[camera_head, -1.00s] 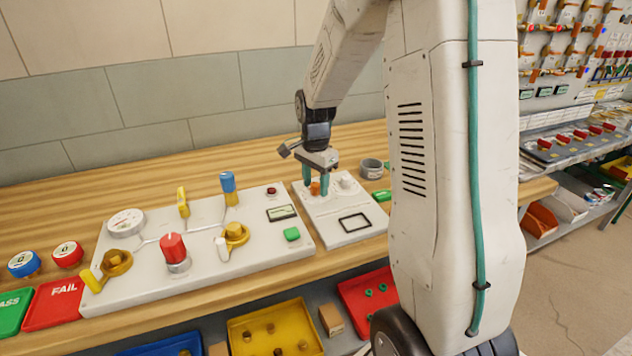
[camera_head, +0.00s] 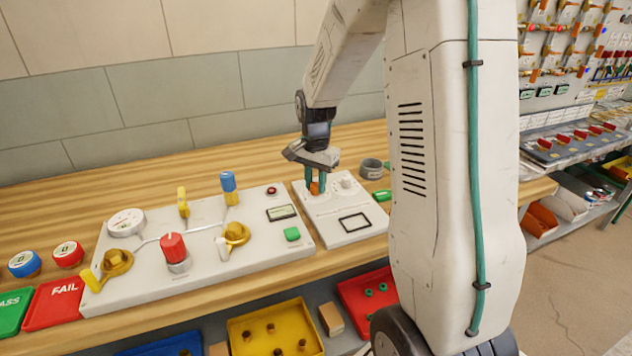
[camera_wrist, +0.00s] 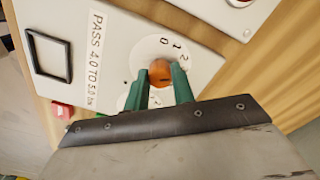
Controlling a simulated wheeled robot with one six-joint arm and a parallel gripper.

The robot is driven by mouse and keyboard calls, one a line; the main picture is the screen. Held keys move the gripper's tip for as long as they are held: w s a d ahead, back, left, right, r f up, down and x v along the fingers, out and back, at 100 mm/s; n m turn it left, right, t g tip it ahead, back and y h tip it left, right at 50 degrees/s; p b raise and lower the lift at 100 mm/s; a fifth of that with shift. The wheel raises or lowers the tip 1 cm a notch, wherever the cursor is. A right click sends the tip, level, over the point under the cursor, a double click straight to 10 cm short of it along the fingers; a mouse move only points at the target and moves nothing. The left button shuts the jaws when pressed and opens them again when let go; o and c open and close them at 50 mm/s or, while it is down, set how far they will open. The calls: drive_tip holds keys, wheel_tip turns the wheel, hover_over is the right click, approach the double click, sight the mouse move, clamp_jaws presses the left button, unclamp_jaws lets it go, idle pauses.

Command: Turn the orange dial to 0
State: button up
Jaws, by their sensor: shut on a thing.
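The orange dial (camera_head: 315,188) stands on the small white panel (camera_head: 335,213) at the right of the bench. In the wrist view the orange dial (camera_wrist: 161,72) sits between the two green fingers, with a dark mark on its top. The printed numbers 0, 1 and 2 show around it; other markings are hidden by the fingers. My gripper (camera_head: 315,184) points down over the panel and is shut on the dial; it also shows in the wrist view (camera_wrist: 162,75). I cannot tell for sure which number the dial's mark points to.
A larger panel with a red valve (camera_head: 173,247) and yellow handles is to the left. A grey ring-shaped pot (camera_head: 371,168) stands behind right.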

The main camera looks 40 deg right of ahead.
sight(316, 184)
drive_tip(key=n, duration=1.1)
drive_tip(key=shift+n, duration=2.1)
drive_tip(key=o, duration=1)
wheel_tip(316, 184, up, 8)
drive_tip(key=shift+f, duration=0.1)
drive_tip(key=shift+s, duration=0.1)
